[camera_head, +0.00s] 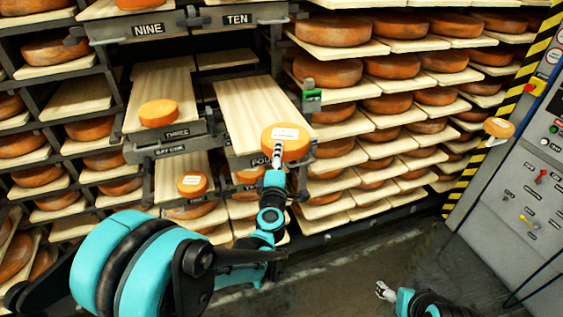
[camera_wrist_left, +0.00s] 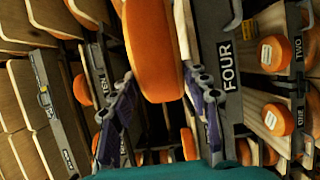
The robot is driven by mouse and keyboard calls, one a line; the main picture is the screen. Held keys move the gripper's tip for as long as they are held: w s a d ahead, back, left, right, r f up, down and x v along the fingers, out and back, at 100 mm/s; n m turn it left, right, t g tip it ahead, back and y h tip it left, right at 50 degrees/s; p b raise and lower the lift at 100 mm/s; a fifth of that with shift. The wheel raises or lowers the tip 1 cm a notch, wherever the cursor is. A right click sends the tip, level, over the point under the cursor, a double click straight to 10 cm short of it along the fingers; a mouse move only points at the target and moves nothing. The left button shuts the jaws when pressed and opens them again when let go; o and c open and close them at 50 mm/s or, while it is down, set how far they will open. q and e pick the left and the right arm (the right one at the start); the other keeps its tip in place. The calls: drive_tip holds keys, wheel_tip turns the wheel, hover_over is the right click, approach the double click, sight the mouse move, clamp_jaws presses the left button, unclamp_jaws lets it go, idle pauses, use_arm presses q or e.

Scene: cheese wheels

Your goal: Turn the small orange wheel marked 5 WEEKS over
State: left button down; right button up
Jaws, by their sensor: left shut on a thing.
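A small orange cheese wheel (camera_head: 285,146) with a white label on its upward face is at the front end of the board in the bay marked FOUR; the label's print is too small to read. In the left wrist view the orange wheel (camera_wrist_left: 153,50) shows edge-on. My left gripper (camera_head: 277,152) is at the wheel's near side and shut on it. The gripper's fingers (camera_wrist_left: 160,92) lie on either side of the wheel in the wrist view. Whether the wheel touches the board is unclear. My right gripper (camera_head: 380,291) is low over the floor, away from the wheels.
A labelled wheel (camera_head: 192,185) sits on a lower board. Another labelled wheel (camera_head: 498,127) rests on a small bracket by the grey control panel (camera_head: 515,200). Racks of large wheels surround the bays. Board FOUR (camera_head: 255,105) is clear behind the wheel.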

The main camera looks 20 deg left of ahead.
sight(270, 141)
use_arm(q)
drive_tip(key=shift+w+a+p, duration=0.1)
drive_tip(key=shift+w+a, duration=0.7)
drive_tip(key=shift+w, duration=0.35)
drive_tip(key=shift+w+a+p, duration=0.1)
drive_tip(key=shift+w+a, duration=0.65)
drive_tip(key=shift+w, duration=0.4)
drive_tip(key=shift+w+a+p, duration=0.1)
drive_tip(key=shift+w+a, duration=0.7)
drive_tip(key=shift+w, duration=0.35)
drive_tip(key=shift+w+a+f, duration=0.15)
drive_tip(key=shift+w+f, duration=0.05)
drive_tip(key=shift+f+b, duration=1)
drive_tip(key=shift+b, duration=0.15)
drive_tip(key=shift+f, duration=0.2)
drive_tip(key=c, duration=0.7)
unclamp_jaws()
drive_tip(key=shift+s, duration=0.1)
